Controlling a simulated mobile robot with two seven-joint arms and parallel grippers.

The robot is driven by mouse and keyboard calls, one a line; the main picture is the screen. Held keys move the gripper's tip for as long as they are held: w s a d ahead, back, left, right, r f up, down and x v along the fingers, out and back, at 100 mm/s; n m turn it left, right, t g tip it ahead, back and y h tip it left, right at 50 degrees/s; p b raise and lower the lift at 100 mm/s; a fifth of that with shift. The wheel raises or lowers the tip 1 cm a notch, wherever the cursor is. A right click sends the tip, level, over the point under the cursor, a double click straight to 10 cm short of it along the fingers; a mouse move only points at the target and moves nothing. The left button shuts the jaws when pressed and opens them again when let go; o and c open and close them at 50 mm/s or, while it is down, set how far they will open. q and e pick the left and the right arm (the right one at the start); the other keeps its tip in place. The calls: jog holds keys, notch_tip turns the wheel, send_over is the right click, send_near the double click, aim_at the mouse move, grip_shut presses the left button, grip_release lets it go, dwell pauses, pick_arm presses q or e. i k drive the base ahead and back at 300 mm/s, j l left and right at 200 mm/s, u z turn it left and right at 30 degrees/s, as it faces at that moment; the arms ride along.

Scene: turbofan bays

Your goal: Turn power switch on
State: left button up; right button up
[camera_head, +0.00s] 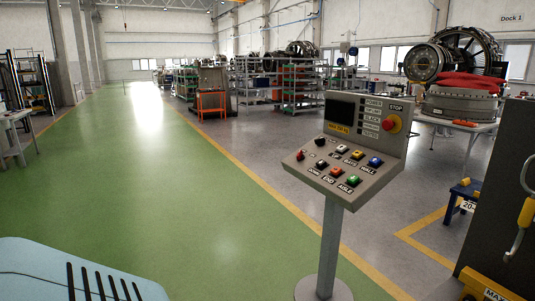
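A grey control panel (362,150) stands on a grey post (330,245) right of the middle. Neither of my grippers is in view.
Green floor (150,180) lies open left of the panel, bordered by a yellow line. A dark cabinet (500,200) with a yellow handle stands close at the right. An engine part (460,102) under red cloth sits behind the panel. Shelving (297,85) stands farther back.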

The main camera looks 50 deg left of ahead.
aim_at(300, 156)
jog(key=u, duration=1.4)
jog(key=i+j+z, duration=0.35)
jog(key=i, duration=0.4)
jog(key=i+j+z, duration=0.3)
jog(key=i+j, duration=0.25)
jog(key=i, duration=0.2)
jog(key=i+j+z, duration=0.35)
jog(key=i+j, duration=0.3)
